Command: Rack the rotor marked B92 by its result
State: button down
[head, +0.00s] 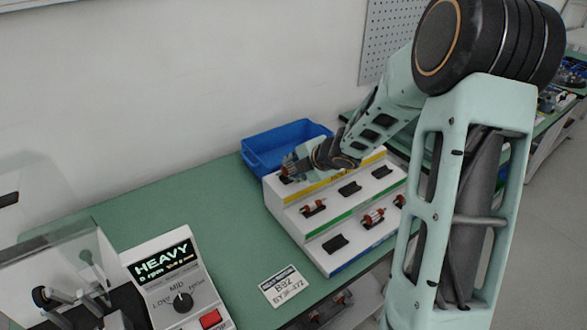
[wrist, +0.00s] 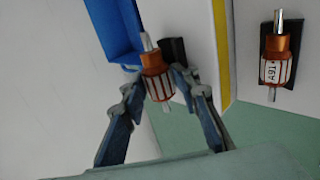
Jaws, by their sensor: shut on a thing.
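My gripper (head: 293,163) is at the left end of the rack's top, yellow-striped tier. In the wrist view its fingers (wrist: 158,82) are shut on a copper-coloured rotor (wrist: 155,65) with a pale shaft. No mark is legible on this rotor. A black cradle (wrist: 176,52) shows right beside it; I cannot tell whether the rotor touches it. The stepped white rack (head: 290,214) has yellow, green and blue striped tiers with black cradles. The tester (head: 165,262) display reads HEAVY. A white card (head: 286,286) on the bench reads B92.
A blue bin (head: 262,158) stands behind the rack, close to my gripper. Other rotors sit lower on the rack, one at left (head: 313,208) and one nearer the right (head: 373,218). One rotor marked A91 (wrist: 275,68) shows in the wrist view.

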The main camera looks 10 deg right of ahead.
jog(key=c, duration=1.9)
grip_release()
jog(key=shift+s+d+f, duration=0.1)
jog(key=shift+s+f, duration=0.15)
jog(key=shift+f, duration=0.25)
jog(key=shift+s+f, duration=0.25)
jog(key=shift+f, duration=0.25)
jog(key=shift+c, duration=0.2)
jog(key=o, duration=0.5)
jog(key=shift+w+f+g, duration=0.3)
jog(key=shift+w+f, duration=0.1)
jog(key=shift+w, duration=0.2)
jog(key=shift+o, duration=0.2)
jog(key=shift+s+r, duration=0.2)
jog(key=shift+r, duration=0.15)
jog(key=shift+w, duration=0.1)
jog(key=shift+r, duration=0.1)
jog(key=shift+r, duration=0.1)
jog(key=shift+r, duration=0.2)
jog(key=v, duration=1.1)
jog(key=shift+s, duration=0.4)
